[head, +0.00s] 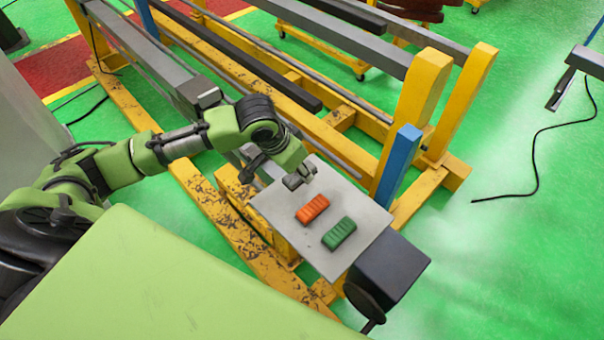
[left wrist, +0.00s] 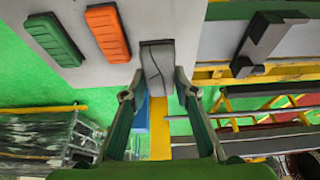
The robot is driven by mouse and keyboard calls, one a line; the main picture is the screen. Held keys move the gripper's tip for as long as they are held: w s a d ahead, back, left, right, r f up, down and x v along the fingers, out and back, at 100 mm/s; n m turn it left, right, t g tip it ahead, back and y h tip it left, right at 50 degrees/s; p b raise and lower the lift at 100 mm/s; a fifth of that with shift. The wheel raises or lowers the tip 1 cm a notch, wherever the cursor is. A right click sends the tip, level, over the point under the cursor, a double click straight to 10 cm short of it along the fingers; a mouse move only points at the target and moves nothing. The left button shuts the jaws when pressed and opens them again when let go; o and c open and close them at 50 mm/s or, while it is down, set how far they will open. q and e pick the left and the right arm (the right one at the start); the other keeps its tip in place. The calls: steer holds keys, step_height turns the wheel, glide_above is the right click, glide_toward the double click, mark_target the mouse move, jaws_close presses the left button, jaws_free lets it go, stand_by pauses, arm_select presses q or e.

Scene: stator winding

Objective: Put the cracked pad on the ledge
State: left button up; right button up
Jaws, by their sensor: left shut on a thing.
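My left gripper (head: 297,179) is over the far left part of a light grey plate (head: 283,221). It is shut on a grey pad (head: 291,183). In the left wrist view the grey pad (left wrist: 158,68) sits between the fingertips (left wrist: 157,88), and a thin dark crack line runs across its top. I cannot tell whether the pad touches the plate. An orange pad (head: 312,209) and a green pad (head: 339,233) lie side by side on the plate. I cannot tell which surface is the ledge. My right gripper is not in view.
A dark bracket (left wrist: 268,38) stands on a grey beam beside the plate. A yellow frame (head: 424,95) with long beams and a blue post (head: 399,158) rise behind the plate. A dark box (head: 392,268) is at its near right corner.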

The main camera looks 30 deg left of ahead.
mark_target(288, 175)
arm_select(q)
steer(key=shift+w+a+f, duration=0.2)
steer(key=shift+w+f, duration=0.75)
steer(key=shift+f, duration=0.15)
step_height(288, 175, down, 3)
steer(key=shift+r+p, duration=0.1)
steer(key=shift+p, duration=0.8)
steer(key=shift+f, duration=0.25)
steer(key=o, duration=1.1)
steer(key=shift+f, duration=0.15)
steer(key=shift+w, duration=0.1)
steer(key=shift+r, duration=0.35)
steer(key=b+v, duration=0.1)
steer(key=v, duration=1)
steer(key=shift+s+a+r+b, duration=0.1)
steer(key=shift+s+r+b, duration=0.15)
steer(key=shift+b, duration=0.05)
